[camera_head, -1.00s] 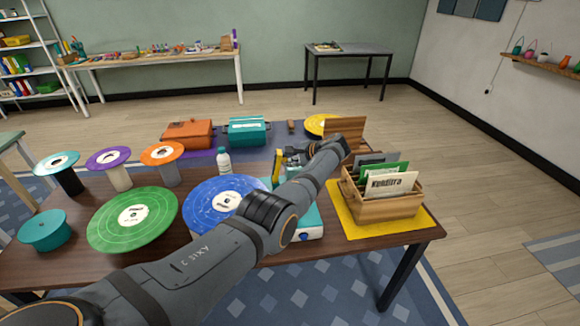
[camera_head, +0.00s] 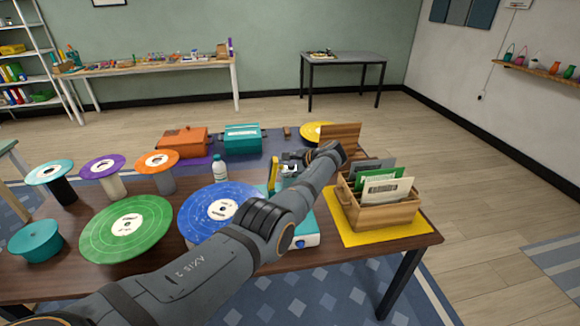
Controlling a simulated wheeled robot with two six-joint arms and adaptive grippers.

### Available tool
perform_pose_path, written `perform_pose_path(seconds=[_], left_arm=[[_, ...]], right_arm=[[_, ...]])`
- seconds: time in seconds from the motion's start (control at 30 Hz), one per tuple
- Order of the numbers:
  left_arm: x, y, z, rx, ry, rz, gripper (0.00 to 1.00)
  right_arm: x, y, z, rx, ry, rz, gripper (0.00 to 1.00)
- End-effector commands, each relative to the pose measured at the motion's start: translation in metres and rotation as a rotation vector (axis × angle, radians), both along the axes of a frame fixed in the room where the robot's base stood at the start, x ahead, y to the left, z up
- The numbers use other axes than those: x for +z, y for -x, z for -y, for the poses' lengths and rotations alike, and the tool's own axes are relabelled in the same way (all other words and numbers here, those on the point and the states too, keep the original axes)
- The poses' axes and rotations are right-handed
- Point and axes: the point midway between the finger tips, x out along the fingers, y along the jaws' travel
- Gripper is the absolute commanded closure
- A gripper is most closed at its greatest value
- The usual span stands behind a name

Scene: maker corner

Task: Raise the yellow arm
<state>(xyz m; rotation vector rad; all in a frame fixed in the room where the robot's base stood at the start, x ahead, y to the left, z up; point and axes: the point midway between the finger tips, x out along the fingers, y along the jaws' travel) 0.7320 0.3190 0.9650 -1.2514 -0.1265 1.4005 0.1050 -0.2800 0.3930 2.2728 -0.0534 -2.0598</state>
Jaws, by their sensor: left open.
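The yellow arm (camera_head: 273,174) stands up as a short narrow bar at the far left side of a teal and white record player (camera_head: 305,231). My left arm crosses in front of the player and hides most of it. My left gripper (camera_head: 283,169) is open, just right of the yellow arm and close to it. I cannot tell whether they touch. The lower part of the yellow arm is hidden. My right gripper is not in view.
A blue record (camera_head: 208,204) and a green record (camera_head: 115,226) lie left of the player, with a white bottle (camera_head: 219,170) behind. A wooden crate of sleeves (camera_head: 383,215) stands on a yellow mat (camera_head: 352,236) at right. Orange and teal cases (camera_head: 242,144) sit behind.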

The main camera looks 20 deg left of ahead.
Motion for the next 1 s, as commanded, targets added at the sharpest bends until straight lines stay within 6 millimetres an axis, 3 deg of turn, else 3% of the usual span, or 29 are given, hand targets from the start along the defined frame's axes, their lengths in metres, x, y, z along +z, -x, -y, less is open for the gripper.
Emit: perform_pose_path(seconds=[0.17, 0.4, 0.57, 1.0], left_arm=[[0.01, 0.005, 0.015, -0.001, 0.002, 0.003, 0.59], [0.045, 0.02, 0.061, -0.003, 0.003, 0.004, 0.59], [0.062, 0.028, 0.083, -0.002, 0.002, 0.001, 0.59], [0.069, 0.032, 0.092, -0.001, 0.0, 0.0, 0.59]], right_arm=[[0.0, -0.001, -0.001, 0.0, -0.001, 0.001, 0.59], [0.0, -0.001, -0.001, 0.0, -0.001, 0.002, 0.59], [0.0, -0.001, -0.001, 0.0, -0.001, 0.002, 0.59], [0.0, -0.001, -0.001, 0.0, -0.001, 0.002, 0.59]])
